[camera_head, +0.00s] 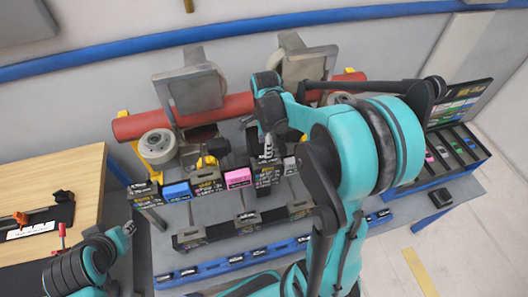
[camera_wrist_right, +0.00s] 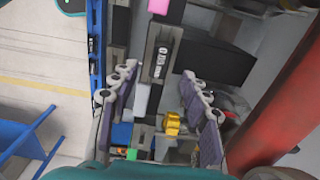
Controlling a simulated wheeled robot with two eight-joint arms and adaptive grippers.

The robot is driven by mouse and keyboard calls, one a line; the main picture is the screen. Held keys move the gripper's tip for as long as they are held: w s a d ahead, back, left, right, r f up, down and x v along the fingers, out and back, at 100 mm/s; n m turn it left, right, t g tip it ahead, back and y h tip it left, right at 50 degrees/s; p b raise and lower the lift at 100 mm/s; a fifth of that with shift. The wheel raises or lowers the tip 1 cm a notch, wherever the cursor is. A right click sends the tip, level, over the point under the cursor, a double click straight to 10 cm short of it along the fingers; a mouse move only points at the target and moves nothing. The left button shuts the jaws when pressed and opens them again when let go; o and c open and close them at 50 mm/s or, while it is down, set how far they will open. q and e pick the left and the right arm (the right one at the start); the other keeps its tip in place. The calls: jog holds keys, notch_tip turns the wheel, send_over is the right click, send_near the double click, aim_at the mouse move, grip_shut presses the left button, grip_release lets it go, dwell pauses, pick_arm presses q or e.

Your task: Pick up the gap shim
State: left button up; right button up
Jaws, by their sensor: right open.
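I cannot tell for certain which piece is the gap shim. Small coloured blocks sit on the dark labelled fixture (camera_head: 190,238): a blue block (camera_head: 177,191) and a pink block (camera_head: 238,177). The pink block also shows at the top of the right wrist view (camera_wrist_right: 159,6). My right gripper (camera_head: 267,148) points down over the fixture, to the right of the pink block. In the right wrist view my right gripper (camera_wrist_right: 160,82) has its fingers spread, with nothing held between them. My left arm is at the lower left; its gripper is too small to read.
A red roller (camera_head: 237,104) and grey brackets (camera_head: 197,92) stand behind the fixture. A blue rail (camera_head: 222,264) runs along the front. A compartment rack (camera_head: 452,152) with coloured pieces is at right, a wooden table (camera_head: 62,165) at left.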

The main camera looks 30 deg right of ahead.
aim_at(266, 160)
jog(key=f, duration=0.5)
jog(key=shift+d+f, duration=0.15)
jog(key=shift+d, duration=0.15)
jog(key=shift+a+f, duration=0.1)
jog(key=shift+f, duration=0.5)
grip_shut()
